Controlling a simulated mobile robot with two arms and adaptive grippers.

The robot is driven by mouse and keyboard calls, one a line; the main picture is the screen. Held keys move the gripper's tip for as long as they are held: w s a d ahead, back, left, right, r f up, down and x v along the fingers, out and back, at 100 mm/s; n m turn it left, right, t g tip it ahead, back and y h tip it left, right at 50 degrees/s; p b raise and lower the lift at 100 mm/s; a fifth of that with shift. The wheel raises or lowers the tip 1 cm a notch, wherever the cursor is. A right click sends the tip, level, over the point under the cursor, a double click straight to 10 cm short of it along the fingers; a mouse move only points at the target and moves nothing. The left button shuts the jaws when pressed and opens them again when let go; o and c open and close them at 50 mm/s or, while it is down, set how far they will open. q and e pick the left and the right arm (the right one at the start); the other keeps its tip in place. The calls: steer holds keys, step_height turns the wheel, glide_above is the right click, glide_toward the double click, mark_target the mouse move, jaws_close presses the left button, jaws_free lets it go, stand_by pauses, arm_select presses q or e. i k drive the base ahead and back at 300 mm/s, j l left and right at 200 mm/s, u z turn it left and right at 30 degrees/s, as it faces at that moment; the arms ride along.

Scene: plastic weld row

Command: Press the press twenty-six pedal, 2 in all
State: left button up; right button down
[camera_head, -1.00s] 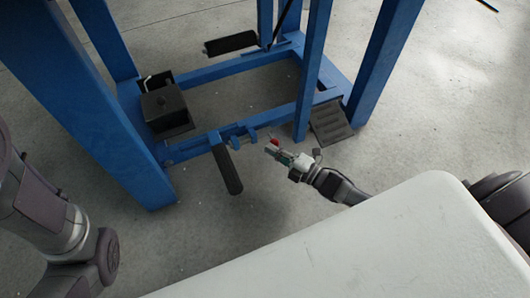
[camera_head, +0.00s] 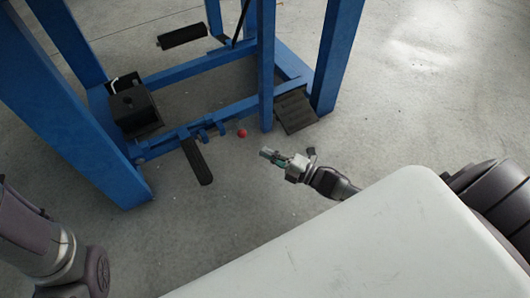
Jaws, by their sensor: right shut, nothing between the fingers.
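A blue steel press frame (camera_head: 226,113) stands on the floor. A long black pedal (camera_head: 197,162) sticks out from its front rail towards me. A ribbed black footplate (camera_head: 295,112) sits at the frame's right corner, and another black bar (camera_head: 182,36) is at the back. I see no label telling which is press twenty-six. A red ball knob (camera_head: 242,133) shows by the front rail. My right gripper (camera_head: 266,153) is shut and empty, to the right of the long pedal and apart from it, just right of the knob in the picture. My left arm shows at the left; its gripper is out of view.
A black box (camera_head: 133,108) sits on the frame's left side. Blue uprights (camera_head: 338,50) rise at the left, middle and right. A pale flat surface, seemingly my own body, fills the lower right. Bare concrete floor (camera_head: 420,110) lies open to the right.

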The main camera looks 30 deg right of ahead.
mark_target(204, 174)
steer(key=k+l, duration=0.85)
